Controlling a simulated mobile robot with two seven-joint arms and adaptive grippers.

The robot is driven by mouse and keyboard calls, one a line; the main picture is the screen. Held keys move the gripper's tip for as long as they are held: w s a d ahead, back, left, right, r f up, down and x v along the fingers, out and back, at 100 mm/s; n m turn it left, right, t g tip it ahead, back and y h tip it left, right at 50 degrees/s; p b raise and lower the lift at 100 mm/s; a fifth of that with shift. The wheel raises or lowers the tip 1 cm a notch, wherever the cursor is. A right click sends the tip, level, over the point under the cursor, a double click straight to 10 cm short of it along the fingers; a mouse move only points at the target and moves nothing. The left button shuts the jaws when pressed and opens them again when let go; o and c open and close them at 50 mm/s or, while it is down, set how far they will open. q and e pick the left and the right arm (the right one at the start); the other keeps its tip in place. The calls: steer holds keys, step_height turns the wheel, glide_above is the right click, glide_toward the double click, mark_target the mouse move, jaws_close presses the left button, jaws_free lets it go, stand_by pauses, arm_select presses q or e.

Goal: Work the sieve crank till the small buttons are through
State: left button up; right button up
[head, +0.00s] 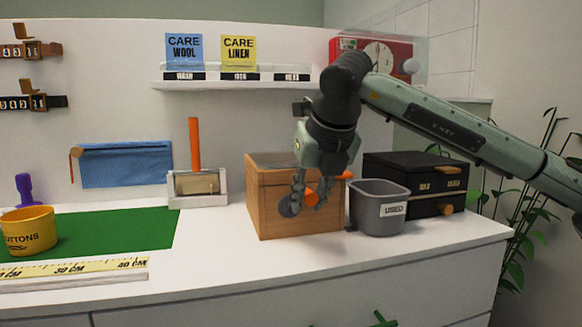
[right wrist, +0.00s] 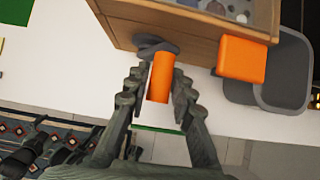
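The sieve is a wooden box (head: 266,204) on the white counter, and its front edge shows in the right wrist view (right wrist: 190,28). Several grey and pale buttons (right wrist: 232,9) show inside its top. An orange crank handle (right wrist: 160,78) with a dark grey crank disc (right wrist: 155,46) sticks out from the box front. My right gripper (head: 304,203) is at the box front; in the right wrist view my right gripper's fingers (right wrist: 160,88) stand on either side of the handle, apart, with slim gaps. My left gripper is not in view.
A grey bin (head: 372,223) marked USED stands right of the box, with a black drawer box (head: 413,172) behind. An orange block (right wrist: 241,59) juts from the box's right side. A yellow BUTTONS cup (head: 28,236) stands on the green mat (head: 112,232) at left.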

steer(key=shift+a, duration=0.1)
steer(key=a, duration=0.1)
steer(key=s+a, duration=0.1)
steer(key=a, duration=0.2)
steer(key=shift+s+a+b, duration=0.3)
steer(key=shift+b, duration=0.1)
steer(key=shift+w+d+b, duration=0.2)
steer(key=shift+w+d, duration=0.05)
steer(key=shift+d, duration=0.55)
steer(key=shift+w+d+b, duration=0.25)
steer(key=shift+w+d, duration=0.05)
steer(key=shift+d, duration=0.55)
steer(key=shift+w+d+b, duration=0.2)
steer(key=shift+w+d, duration=0.05)
steer(key=shift+d, duration=0.55)
steer(key=shift+a, duration=0.2)
steer(key=shift+s+a, duration=0.25)
steer(key=shift+a, duration=0.5)
steer(key=shift+s+a, duration=0.3)
steer(key=shift+a, duration=0.45)
steer(key=shift+s+a, duration=0.25)
steer(key=shift+a, duration=0.5)
steer(key=shift+d, duration=0.1)
